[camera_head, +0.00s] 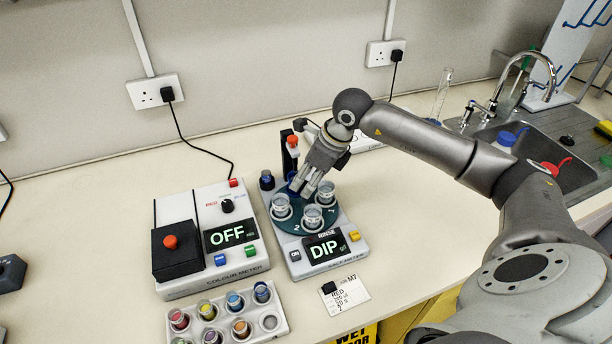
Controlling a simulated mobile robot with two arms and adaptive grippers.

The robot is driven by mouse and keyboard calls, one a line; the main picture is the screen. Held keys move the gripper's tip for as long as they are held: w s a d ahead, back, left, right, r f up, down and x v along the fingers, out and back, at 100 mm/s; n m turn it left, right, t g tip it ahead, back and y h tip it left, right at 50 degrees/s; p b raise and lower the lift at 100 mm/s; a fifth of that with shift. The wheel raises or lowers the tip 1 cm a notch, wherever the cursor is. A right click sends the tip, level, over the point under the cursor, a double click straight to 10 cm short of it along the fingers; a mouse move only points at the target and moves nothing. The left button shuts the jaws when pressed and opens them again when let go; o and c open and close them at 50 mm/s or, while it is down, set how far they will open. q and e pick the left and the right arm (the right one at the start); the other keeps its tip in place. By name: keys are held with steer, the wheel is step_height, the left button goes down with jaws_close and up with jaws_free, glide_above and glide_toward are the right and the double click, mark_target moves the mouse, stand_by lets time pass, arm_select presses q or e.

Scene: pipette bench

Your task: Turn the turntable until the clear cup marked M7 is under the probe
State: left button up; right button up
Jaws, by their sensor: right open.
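The salt meter (318,262) stands mid-bench with its display reading "DIP". On it is the dark teal turntable (296,226), numbered near its edge. I see clear cups on it at the left (281,208), front (312,218) and right (326,195). I cannot read M7 on any cup. My right gripper (301,190) is open, pointing down over the rear of the turntable, between the left and right cups. I cannot tell whether it touches the turntable. A black post with a red-orange top (292,143) stands behind; the probe tip is hidden or too small to make out. My left gripper is not in view.
The colour meter (210,240), reading "OFF", stands close on the left. A rack of coloured vials (226,319) sits in front of it. A card (346,296) with "M7" lies before the salt meter. The sink (545,140) is at right.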

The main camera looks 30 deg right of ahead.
steer(key=shift+w+a+f, duration=0.15)
steer(key=shift+f, duration=0.5)
jaws_close()
